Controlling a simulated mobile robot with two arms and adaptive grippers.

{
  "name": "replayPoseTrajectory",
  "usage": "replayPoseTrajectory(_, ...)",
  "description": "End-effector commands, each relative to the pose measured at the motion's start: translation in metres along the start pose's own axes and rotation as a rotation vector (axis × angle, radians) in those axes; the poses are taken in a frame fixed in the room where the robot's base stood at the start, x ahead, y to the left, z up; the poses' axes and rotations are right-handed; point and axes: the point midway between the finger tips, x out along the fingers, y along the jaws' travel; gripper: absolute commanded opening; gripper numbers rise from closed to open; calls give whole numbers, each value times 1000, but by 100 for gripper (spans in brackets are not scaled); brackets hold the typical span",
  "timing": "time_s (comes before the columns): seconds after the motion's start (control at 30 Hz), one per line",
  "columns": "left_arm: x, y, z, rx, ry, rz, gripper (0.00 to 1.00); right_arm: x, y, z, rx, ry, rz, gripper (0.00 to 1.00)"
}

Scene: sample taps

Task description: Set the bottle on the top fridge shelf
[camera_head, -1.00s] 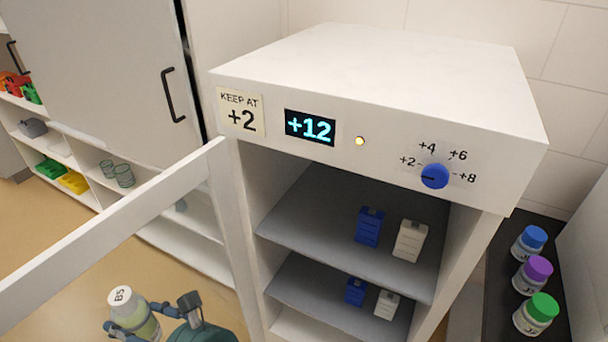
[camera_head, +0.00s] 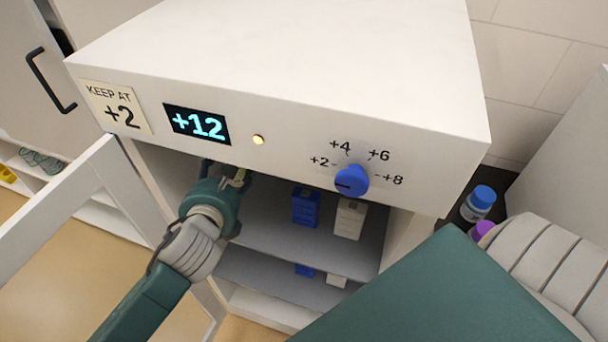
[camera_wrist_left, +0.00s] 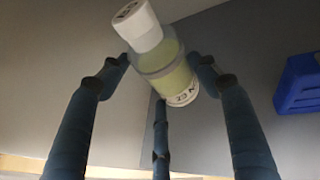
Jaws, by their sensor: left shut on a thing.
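The bottle (camera_wrist_left: 168,68), with a white cap and pale yellow-green contents, is held between the fingers of my left gripper (camera_wrist_left: 160,72) in the left wrist view. My left gripper (camera_head: 228,177) reaches into the open fridge (camera_head: 280,45) at the left part of the top shelf (camera_head: 263,226). The bottle is hidden in the head view. I cannot tell whether its base touches the shelf. My right gripper is not in view.
A blue box (camera_head: 305,207) and a white box (camera_head: 350,218) stand on the top shelf, right of my left gripper. The fridge door (camera_head: 60,215) is open at left. The display (camera_head: 197,124) reads +12; the blue dial (camera_head: 352,181) is near +2.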

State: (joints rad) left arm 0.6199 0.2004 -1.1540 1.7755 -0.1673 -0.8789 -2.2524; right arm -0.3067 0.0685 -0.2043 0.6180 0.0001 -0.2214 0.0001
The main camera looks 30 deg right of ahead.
Motion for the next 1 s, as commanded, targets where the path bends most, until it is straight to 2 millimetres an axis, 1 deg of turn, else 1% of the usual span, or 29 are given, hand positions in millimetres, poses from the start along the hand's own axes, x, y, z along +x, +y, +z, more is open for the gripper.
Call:
replayPoseTrajectory(0.03,6,1,5,26,-3,-45,28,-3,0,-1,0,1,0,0)
replayPoseTrajectory(0.1,13,-1,6,43,-1,-104,28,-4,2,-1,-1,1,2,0)
replayPoseTrajectory(0.2,17,-1,8,54,0,-155,28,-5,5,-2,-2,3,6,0)
replayPoseTrajectory(0.27,19,0,6,54,3,-170,28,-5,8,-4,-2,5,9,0)
replayPoseTrajectory(0.53,35,-1,-38,51,5,-180,28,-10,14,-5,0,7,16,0)
replayPoseTrajectory(0.7,41,0,-52,53,3,-179,28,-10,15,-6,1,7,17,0)
replayPoseTrajectory(0.9,51,0,-78,51,3,-180,28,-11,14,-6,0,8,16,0)
replayPoseTrajectory(1.0,53,0,-84,53,1,-180,28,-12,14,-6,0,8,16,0)
